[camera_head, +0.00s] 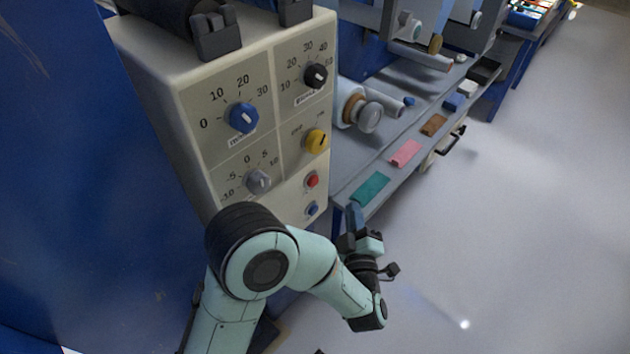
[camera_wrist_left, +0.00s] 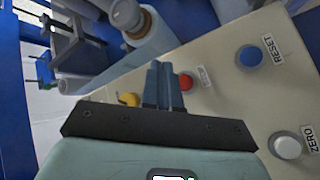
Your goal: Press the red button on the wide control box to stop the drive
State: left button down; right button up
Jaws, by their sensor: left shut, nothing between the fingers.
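The wide control box (camera_head: 257,91) is cream-coloured, with several dials on its face. Its red button (camera_head: 312,181) sits low on the right, above a blue button (camera_head: 312,209). My left gripper (camera_head: 354,212) is shut and empty, just right of the box's lower right corner in the head view. In the left wrist view the closed fingers (camera_wrist_left: 162,80) appear right beside the red button (camera_wrist_left: 186,82), slightly overlapping its left edge. I cannot tell whether they touch it. The blue button (camera_wrist_left: 250,56) there is labelled RESET. My right gripper is not in view.
A yellow knob (camera_head: 317,141) sits above the red button, and a grey knob (camera_head: 258,181) is to its left. A grey bench (camera_head: 385,137) with rollers and coloured pads stands right of the box. The floor (camera_head: 540,220) at the right is clear.

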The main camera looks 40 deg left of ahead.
aim_at(314, 182)
pick_arm(q)
jog(key=a, duration=0.8)
jog(key=shift+w, duration=0.35)
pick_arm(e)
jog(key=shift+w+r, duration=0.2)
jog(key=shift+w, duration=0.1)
pick_arm(q)
jog(key=shift+a, duration=0.15)
dwell(1.2)
jog(key=shift+a, duration=0.25)
jog(key=shift+a, duration=0.5)
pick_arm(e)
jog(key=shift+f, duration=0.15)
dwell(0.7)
pick_arm(q)
jog(key=shift+d, duration=0.9)
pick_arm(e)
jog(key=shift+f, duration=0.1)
